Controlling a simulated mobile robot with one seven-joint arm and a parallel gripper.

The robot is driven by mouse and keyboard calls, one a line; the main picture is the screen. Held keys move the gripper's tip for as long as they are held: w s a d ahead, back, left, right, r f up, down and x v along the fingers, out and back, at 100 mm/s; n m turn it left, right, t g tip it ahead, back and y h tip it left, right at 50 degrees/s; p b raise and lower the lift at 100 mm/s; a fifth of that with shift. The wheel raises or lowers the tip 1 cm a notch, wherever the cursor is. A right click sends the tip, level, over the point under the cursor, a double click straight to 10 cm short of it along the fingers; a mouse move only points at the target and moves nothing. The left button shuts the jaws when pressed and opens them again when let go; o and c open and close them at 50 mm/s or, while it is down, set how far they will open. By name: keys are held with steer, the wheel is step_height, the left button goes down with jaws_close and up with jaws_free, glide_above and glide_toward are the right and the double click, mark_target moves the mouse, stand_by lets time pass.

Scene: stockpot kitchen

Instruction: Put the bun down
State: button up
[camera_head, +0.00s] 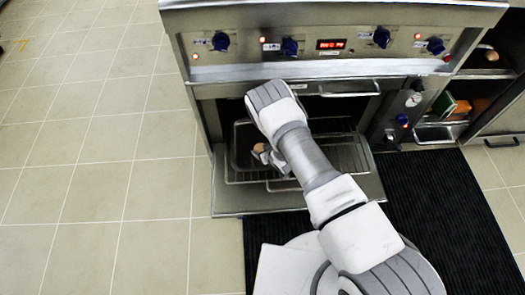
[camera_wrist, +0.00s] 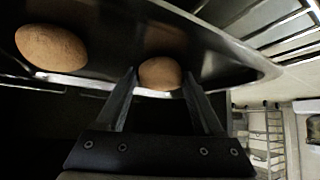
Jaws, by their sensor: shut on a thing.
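A round brown bun (camera_wrist: 160,72) sits between the two fingers of my gripper (camera_wrist: 159,80) in the wrist view, and the fingers are shut on it. The bun is over or on a dark tray (camera_wrist: 105,48); I cannot tell whether it touches the tray. A second brown bun (camera_wrist: 50,47) lies on the tray to the left, apart from my gripper. In the head view my gripper (camera_head: 268,157) is low in front of the oven, over the open door, with a small tan bun (camera_head: 258,147) at its tip. My arm hides part of the oven opening.
The oven (camera_head: 330,60) has its door (camera_head: 235,205) folded down and wire racks (camera_head: 345,155) in the opening. A black mat (camera_head: 430,215) lies at right. Open shelves (camera_head: 460,105) with items stand right of the oven. The tiled floor (camera_head: 90,150) at left is clear.

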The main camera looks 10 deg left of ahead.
steer(key=shift+f, duration=0.1)
steer(key=o, duration=1.3)
steer(key=shift+o, duration=0.2)
